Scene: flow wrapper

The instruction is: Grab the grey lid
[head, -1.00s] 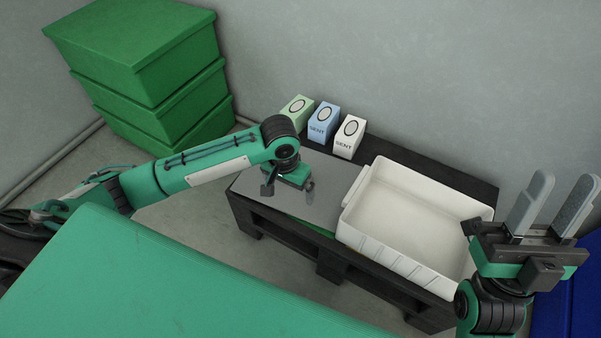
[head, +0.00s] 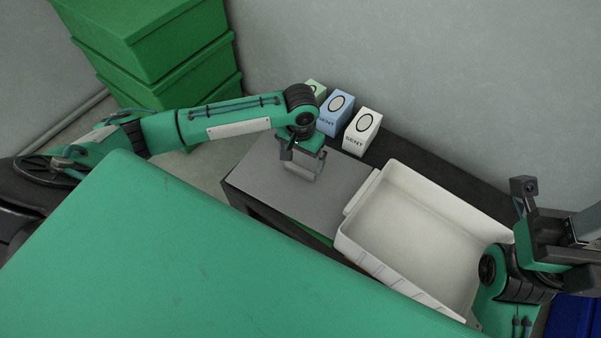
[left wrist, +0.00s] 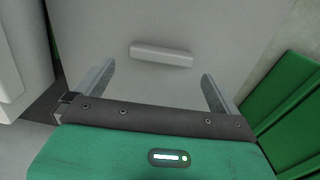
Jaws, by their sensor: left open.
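The grey lid (head: 262,170) is a flat grey plate lying over the left part of the dark table, left of the white tray. In the left wrist view the lid (left wrist: 215,30) fills the middle and has a raised bar handle (left wrist: 162,55). My left gripper (head: 302,170) is above the lid. In the left wrist view my left gripper (left wrist: 155,80) is open and empty, its fingers spread wider than the handle, which appears just beyond the fingertips. My right gripper (head: 575,235) is at the right edge, its fingers cut off or unclear.
The white tray (head: 350,238) stands on the table, right of the lid. Three cartons, green (head: 315,88), blue (head: 334,112) and white (head: 361,131), stand behind the lid. Green crates (head: 155,45) are stacked at the back left. A blue thing (head: 575,318) is at the lower right.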

